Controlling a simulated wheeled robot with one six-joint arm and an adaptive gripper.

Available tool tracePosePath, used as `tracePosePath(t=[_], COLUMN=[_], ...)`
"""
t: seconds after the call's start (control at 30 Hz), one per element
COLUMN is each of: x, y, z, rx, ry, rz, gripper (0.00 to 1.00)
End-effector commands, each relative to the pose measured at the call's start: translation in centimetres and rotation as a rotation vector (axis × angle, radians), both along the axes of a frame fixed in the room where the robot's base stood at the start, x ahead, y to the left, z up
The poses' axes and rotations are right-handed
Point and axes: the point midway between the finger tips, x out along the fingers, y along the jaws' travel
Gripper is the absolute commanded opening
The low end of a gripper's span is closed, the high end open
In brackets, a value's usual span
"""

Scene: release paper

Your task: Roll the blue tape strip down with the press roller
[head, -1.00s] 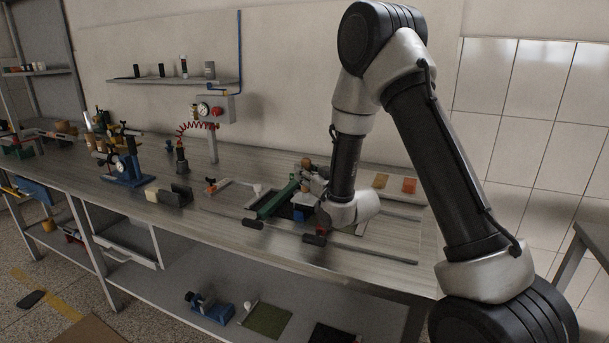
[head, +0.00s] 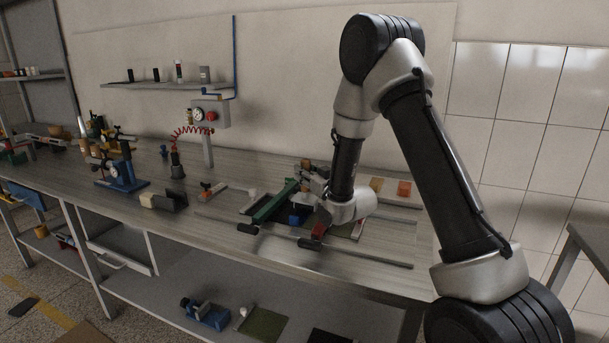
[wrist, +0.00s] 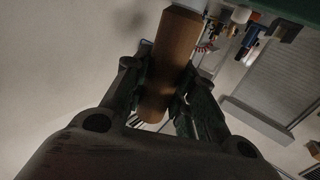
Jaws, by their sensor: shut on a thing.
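My gripper (wrist: 163,95) is shut on a brown wooden cylinder (wrist: 175,50), which looks like the press roller's handle. The cylinder stands tilted between both fingers in the wrist view. In the head view my gripper (head: 318,180) is over the right part of the bench, with a brown end (head: 305,166) showing at its fingers. The roller's wheel is not clear in either view. A small blue patch (head: 298,215) shows just below the gripper, beside a long green bar (head: 273,203). I cannot tell whether this patch is the blue tape strip.
The bench (head: 225,215) carries dark rails near its front edge. A blue-based press (head: 122,175), a gauge post (head: 208,130) and a dark block (head: 172,201) stand to the left. The front middle is fairly clear.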

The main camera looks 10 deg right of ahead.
Motion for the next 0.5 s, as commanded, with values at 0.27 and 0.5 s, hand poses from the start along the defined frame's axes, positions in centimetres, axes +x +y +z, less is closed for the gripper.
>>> tracePosePath(t=[0.27, 0.5], x=[1.1, 1.6], y=[-0.9, -1.2], z=[-0.2, -0.2], rx=[0.000, 0.000], ry=[0.003, 0.003], rz=[-0.002, 0.000], gripper=[0.00, 0.00])
